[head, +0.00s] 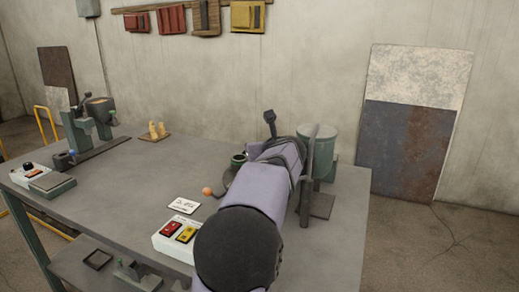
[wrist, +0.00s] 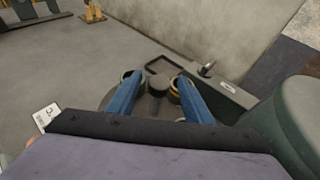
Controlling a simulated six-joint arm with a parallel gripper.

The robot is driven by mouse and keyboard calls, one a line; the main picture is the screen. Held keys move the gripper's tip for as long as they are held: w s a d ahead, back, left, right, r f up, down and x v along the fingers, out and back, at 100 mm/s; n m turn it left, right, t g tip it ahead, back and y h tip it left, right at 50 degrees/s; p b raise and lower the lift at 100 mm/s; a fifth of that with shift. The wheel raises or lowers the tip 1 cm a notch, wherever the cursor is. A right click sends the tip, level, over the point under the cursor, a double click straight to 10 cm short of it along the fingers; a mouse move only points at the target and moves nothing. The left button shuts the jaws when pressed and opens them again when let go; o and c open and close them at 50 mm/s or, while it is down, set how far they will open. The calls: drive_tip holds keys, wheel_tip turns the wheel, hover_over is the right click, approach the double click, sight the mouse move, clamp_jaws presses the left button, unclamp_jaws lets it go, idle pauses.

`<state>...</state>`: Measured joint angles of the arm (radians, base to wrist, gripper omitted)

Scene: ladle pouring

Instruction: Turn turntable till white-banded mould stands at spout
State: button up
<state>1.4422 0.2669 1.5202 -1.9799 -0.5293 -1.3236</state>
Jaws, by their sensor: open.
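The dark turntable (wrist: 150,107) lies below my gripper (wrist: 159,79) in the wrist view. My gripper is open, its two blue fingers apart on either side of a dark round hub (wrist: 157,84). A green-rimmed mould (wrist: 127,74) shows by the left finger and a yellow-banded mould (wrist: 174,88) by the right finger; I cannot tell whether the fingers touch them. In the head view a green mould (head: 238,158) and part of the turntable (head: 222,184) show beside my arm. I cannot make out a white band or the spout; my arm and fingers hide part of the turntable.
A large green cylinder (wrist: 287,122) and a dark box with a lever (wrist: 218,92) stand right of the turntable. An orange ball (head: 207,191), a white card (head: 184,205) and a red-yellow button box (head: 178,237) are near my arm.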

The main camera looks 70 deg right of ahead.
drive_tip(key=v, duration=0.5)
drive_tip(key=shift+s+a+r, duration=0.1)
drive_tip(key=shift+a+r, duration=0.05)
drive_tip(key=d+m+g+h+p, duration=0.4)
drive_tip(key=d+m+g+p, duration=0.3)
drive_tip(key=m, duration=0.1)
drive_tip(key=w+a+f+m+g+p, duration=0.1)
drive_tip(key=g+p, duration=0.1)
drive_tip(key=w+a+f+g+h+p, duration=0.1)
drive_tip(key=w+a+g+p, duration=0.1)
drive_tip(key=w+a+f+m+g+h+p, duration=0.1)
drive_tip(key=w+a+g+p, duration=0.1)
drive_tip(key=p, duration=0.1)
drive_tip(key=shift+w+m, duration=0.1)
drive_tip(key=shift+m, duration=0.2)
drive_tip(key=shift+p+x, duration=0.9)
drive_tip(key=shift+x, duration=2.7)
